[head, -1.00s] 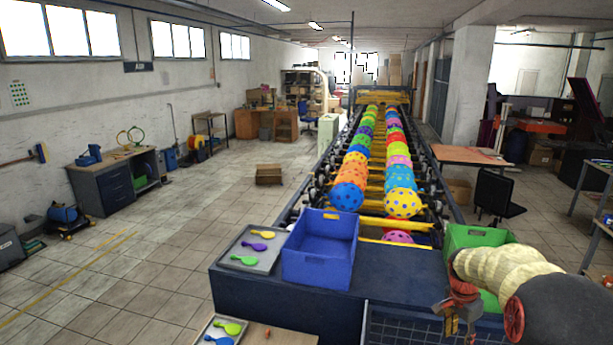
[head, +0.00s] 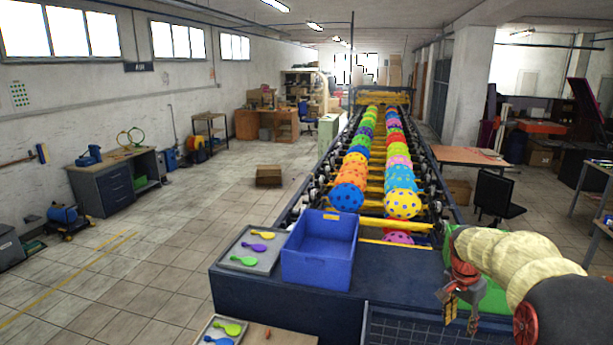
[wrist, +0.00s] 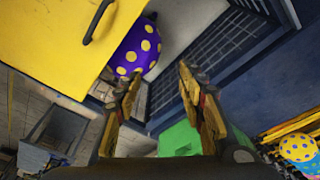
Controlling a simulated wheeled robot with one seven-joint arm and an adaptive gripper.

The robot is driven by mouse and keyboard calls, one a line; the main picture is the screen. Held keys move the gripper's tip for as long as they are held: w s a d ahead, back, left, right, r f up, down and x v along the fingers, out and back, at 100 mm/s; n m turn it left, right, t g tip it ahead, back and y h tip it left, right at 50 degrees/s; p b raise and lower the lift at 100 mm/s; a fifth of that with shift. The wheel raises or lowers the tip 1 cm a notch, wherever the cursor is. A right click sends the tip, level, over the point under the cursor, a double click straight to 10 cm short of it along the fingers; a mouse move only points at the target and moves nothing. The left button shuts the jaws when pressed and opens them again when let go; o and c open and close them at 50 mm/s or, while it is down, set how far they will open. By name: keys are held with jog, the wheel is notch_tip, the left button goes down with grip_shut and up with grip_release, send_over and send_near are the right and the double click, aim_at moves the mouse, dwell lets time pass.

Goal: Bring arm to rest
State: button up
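My arm comes in from the right in the head view, and my gripper (head: 461,306) hangs at its end in front of the green crate (head: 452,240). In the wrist view my gripper (wrist: 156,85) has its two fingers spread apart with nothing held between them. The green crate also shows in the wrist view (wrist: 178,140), below and behind the fingers. A purple balloon with yellow dots (wrist: 137,50) lies beyond the left finger, partly hidden by a yellow panel (wrist: 55,40).
A blue crate (head: 318,276) stands on the dark machine top beside a tray (head: 232,268) of deflated balloons. Two rows of dotted balloons (head: 403,203) run along the conveyor. A black chair (head: 497,193) stands to the right. The floor on the left is largely clear.

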jog(key=s+a+f+n+t+b, duration=0.1)
jog(key=s+a+f+n+b, duration=0.3)
jog(key=s+a+b, duration=0.3)
jog(key=s+a+f+n+t+y+b, duration=0.1)
jog(key=s+a+f+n+b, duration=0.3)
jog(key=s, duration=1)
jog(key=s+a+f+n+t+b, duration=0.2)
jog(key=s+a+f+n+b, duration=0.2)
jog(key=s+a+b, duration=0.6)
jog(key=shift+s+a+f+y+b, duration=0.25)
jog(key=shift+s+f+y+b, duration=0.15)
jog(key=shift+s+f+b, duration=0.25)
jog(key=shift+s+a+t+b, duration=0.1)
jog(key=shift+a+t+b, duration=0.3)
jog(key=shift+b, duration=0.7)
jog(key=shift+a+f, duration=0.1)
jog(key=shift+f, duration=0.1)
